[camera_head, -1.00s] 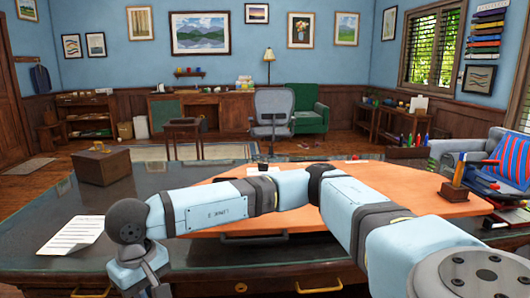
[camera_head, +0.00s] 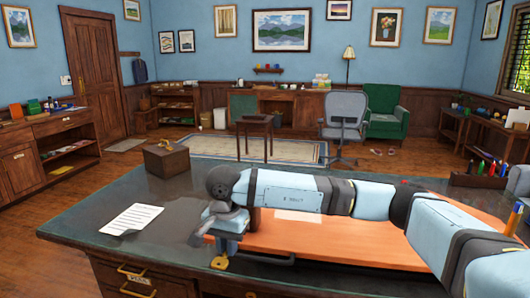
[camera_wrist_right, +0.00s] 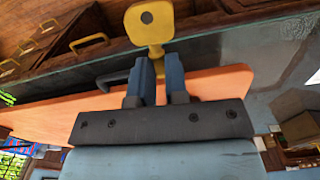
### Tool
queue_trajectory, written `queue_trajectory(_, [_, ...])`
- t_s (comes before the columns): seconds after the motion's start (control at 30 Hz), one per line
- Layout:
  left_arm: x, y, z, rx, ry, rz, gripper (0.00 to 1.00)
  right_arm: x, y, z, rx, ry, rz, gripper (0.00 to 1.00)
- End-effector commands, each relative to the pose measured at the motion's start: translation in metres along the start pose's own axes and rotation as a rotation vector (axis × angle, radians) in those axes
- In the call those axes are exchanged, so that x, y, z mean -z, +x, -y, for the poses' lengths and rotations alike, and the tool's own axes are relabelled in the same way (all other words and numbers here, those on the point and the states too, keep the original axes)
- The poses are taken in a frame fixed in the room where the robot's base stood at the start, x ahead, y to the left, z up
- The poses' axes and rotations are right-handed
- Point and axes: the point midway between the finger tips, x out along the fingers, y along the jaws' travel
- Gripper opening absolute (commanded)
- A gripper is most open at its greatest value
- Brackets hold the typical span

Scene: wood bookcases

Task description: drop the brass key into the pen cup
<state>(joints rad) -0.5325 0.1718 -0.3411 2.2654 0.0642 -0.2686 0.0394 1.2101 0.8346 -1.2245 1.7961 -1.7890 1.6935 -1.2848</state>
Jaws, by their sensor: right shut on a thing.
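The brass key (camera_head: 219,263) hangs from my right gripper (camera_head: 219,248), low over the near edge of the dark desk, left of the orange desk mat. In the right wrist view the key (camera_wrist_right: 150,25) sticks out bow first beyond the two blue fingers of the gripper (camera_wrist_right: 159,72), which are shut on it. A brown pen cup (camera_head: 514,226) with a pen in it stands at the far right edge of the head view, partly hidden by my right arm. It is far from the key. My left gripper is not in view.
The orange mat (camera_head: 262,238) lies under my right arm. A brown box (camera_head: 167,158) and a white sheet of paper (camera_head: 132,219) are on the left of the desk (camera_head: 90,215). A dark organiser with colored pens (camera_head: 478,179) is at the right. The desk's left part has free room.

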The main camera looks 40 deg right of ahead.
Motion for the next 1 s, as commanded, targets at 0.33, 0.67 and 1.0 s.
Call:
queue_trajectory(0.33, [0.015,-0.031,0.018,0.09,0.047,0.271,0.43,0.108,-0.093,0.003,-0.008,1.227,0.002,0.0])
queue_trajectory(0.67, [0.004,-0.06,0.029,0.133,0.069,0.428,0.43,0.168,-0.111,-0.021,-0.004,1.967,-0.002,0.0])
queue_trajectory(1.0, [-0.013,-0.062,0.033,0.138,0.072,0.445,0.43,0.174,-0.092,-0.024,-0.001,2.055,-0.001,0.0])
